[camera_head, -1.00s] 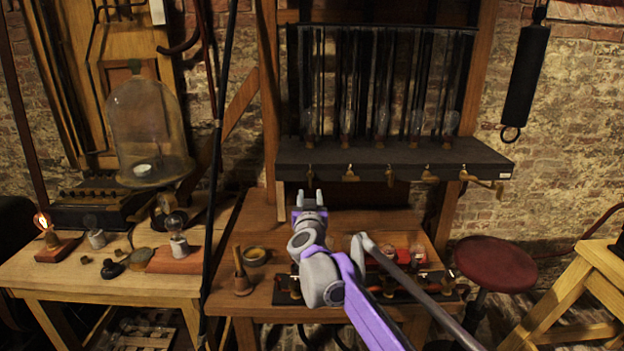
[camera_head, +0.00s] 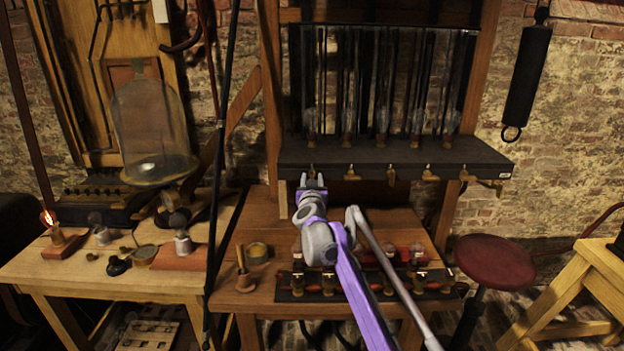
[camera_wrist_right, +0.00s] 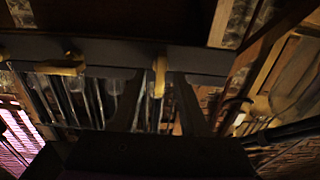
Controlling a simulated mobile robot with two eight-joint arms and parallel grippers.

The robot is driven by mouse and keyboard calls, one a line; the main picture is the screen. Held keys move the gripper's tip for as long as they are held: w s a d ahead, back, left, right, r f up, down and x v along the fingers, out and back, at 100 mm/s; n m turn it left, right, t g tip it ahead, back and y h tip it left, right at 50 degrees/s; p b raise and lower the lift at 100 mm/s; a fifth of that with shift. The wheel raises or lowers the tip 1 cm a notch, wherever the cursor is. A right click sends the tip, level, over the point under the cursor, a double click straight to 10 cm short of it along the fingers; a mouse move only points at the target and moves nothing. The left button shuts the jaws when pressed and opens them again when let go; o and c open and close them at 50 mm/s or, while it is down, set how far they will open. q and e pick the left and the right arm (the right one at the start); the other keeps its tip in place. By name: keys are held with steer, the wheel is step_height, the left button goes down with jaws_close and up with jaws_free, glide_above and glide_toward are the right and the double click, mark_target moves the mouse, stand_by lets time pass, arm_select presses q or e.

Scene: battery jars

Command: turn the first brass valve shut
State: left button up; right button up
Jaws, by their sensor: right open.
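A row of several brass valves hangs along the front edge of a dark shelf (camera_head: 400,156). The leftmost brass valve (camera_head: 311,170) points downward, as does the third, while the second lies across. My right gripper (camera_head: 312,181) is open just below and in front of the leftmost valve. In the right wrist view, that upright brass valve (camera_wrist_right: 159,76) shows between the two dark fingers, with a gap on each side; contact is not visible. Another brass valve (camera_wrist_right: 62,68) lies crosswise to its left. My left gripper is not in view.
Glass jars (camera_head: 347,125) stand on the shelf above the valves. A red stool (camera_head: 495,262) stands at right, a glass bell jar (camera_head: 150,130) at left.

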jaws_close()
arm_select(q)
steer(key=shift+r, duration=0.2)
arm_select(e)
steer(key=shift+m, duration=0.3)
arm_select(q)
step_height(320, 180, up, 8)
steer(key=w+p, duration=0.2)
steer(key=p, duration=0.5)
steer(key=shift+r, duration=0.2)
arm_select(e)
steer(key=shift+d+f+m, duration=0.15)
steer(key=shift+m, duration=4.15)
steer(key=shift+d+f+m, duration=0.1)
steer(key=shift+m, duration=4.2)
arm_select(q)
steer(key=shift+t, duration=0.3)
